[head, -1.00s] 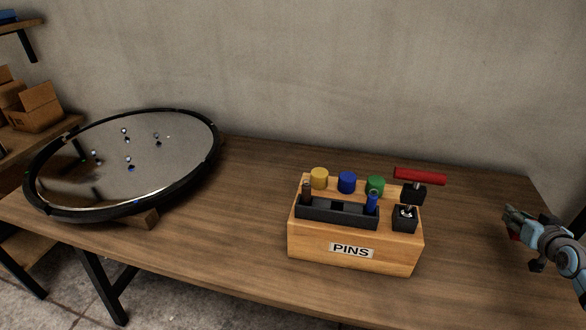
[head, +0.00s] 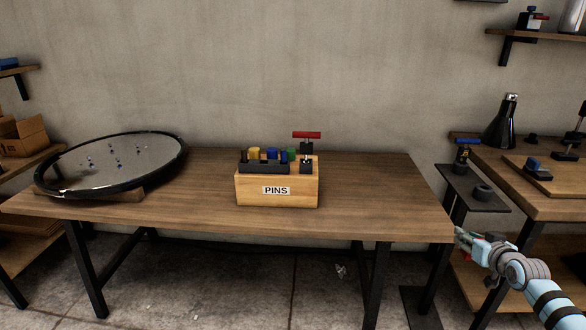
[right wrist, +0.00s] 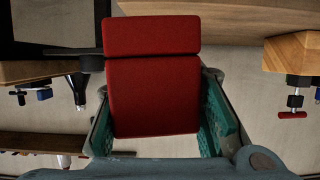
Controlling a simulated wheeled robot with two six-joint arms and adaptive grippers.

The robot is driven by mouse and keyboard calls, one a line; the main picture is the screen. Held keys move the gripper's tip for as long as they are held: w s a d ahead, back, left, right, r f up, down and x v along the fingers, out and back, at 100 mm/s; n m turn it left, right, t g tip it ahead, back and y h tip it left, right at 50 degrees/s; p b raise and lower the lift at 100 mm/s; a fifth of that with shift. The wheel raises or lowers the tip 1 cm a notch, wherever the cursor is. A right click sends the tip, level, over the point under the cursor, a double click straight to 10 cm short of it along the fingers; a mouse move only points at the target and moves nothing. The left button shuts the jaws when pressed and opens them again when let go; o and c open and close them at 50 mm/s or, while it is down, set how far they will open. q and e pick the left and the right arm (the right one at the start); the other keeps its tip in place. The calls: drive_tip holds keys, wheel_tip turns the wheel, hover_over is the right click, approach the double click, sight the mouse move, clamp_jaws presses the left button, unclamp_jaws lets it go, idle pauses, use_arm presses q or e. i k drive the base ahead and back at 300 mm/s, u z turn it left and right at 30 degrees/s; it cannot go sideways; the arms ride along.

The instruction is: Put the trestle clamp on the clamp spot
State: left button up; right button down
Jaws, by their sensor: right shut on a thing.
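My right gripper (head: 466,237) is low at the right in the head view, by the front right corner of the long table. It is shut on a red, two-part blocky piece, apparently the trestle clamp, which shows large in the right wrist view (right wrist: 152,95) between green finger pads. In the head view only a small bit of red shows at the fingers. Which surface is the clamp spot I cannot tell. My left gripper is not in view.
The table's right end is clear.

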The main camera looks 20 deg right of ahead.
sight(125, 177)
drive_tip(key=u, duration=0.05)
drive_tip(key=k, duration=0.1)
drive_tip(key=u, duration=1.3)
drive_tip(key=i, duration=1.15)
